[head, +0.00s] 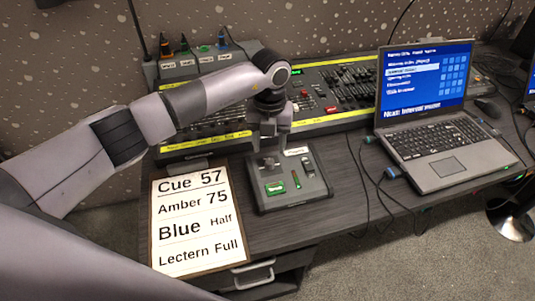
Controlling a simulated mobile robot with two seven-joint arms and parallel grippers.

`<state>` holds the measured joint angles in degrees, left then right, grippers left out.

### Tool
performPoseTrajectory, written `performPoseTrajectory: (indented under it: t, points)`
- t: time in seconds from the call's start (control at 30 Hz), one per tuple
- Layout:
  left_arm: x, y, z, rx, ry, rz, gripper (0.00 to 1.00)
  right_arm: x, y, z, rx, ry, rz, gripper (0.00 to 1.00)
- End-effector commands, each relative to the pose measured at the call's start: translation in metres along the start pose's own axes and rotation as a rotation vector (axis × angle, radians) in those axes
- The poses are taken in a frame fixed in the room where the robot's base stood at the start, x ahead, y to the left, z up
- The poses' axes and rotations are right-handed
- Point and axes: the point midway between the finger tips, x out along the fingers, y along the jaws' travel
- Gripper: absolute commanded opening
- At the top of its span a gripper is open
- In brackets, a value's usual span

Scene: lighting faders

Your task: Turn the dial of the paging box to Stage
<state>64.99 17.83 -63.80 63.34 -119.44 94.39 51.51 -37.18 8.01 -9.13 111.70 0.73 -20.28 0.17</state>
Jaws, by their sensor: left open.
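The grey box that looks like the paging box (314,187) stands on the desk in front of the mixing console. It has a small white label (297,151) at its back edge, a green-lit panel (275,188) and a small slot with a green mark at the front. My left gripper (268,155) points down over the back left part of its top. It is open, with its fingers close to the top, and it hides the dial area. I cannot tell whether the fingers touch the dial or where the dial points. My right gripper is not in view.
A cue card (193,222) lies on the desk left of the box. The lighting console (340,90) with faders runs behind it.

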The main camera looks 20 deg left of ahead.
Motion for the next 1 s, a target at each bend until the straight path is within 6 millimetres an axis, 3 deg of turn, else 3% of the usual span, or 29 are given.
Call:
performPoseTrajectory:
  t: [0.3,0.67,0.8,0.83,1.0]
  points:
    - [0.044,-0.001,-0.001,0.001,0.002,-0.003,0.51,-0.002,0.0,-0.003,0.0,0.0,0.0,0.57]
    - [0.05,-0.002,-0.001,0.003,0.001,-0.005,0.51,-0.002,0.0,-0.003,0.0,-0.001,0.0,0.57]
    - [0.05,-0.001,-0.001,0.003,0.001,-0.005,0.05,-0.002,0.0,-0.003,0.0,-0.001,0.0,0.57]
    - [0.05,-0.001,-0.001,0.003,0.001,-0.005,0.0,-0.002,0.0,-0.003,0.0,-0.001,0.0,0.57]
    - [0.05,-0.002,-0.001,0.005,0.001,-0.005,0.0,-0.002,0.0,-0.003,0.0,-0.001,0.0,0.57]
